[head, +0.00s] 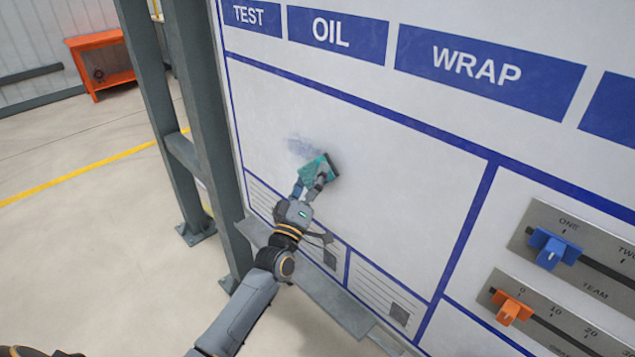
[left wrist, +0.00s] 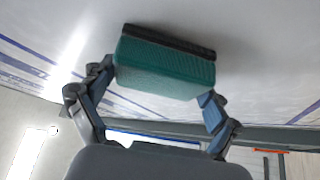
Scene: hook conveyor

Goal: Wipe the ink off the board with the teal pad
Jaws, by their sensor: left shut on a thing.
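The teal pad (head: 318,171) is held in my left gripper (head: 309,185) against or very close to the white board (head: 380,150). A smudge of blue-grey ink (head: 302,147) shows on the board just up and left of the pad. In the left wrist view, the teal pad (left wrist: 165,66) with a dark edge sits between the two fingers of the left gripper (left wrist: 160,88). The pad's dark side faces the board, and I cannot tell whether it touches. My right gripper is not in view.
A ledge (head: 335,303) runs along the board's lower edge, beside grey steel posts (head: 205,120). A blue slider knob (head: 549,252) and an orange slider knob (head: 511,308) stick out at the lower right. An orange shelf (head: 100,62) stands far left; the floor there is clear.

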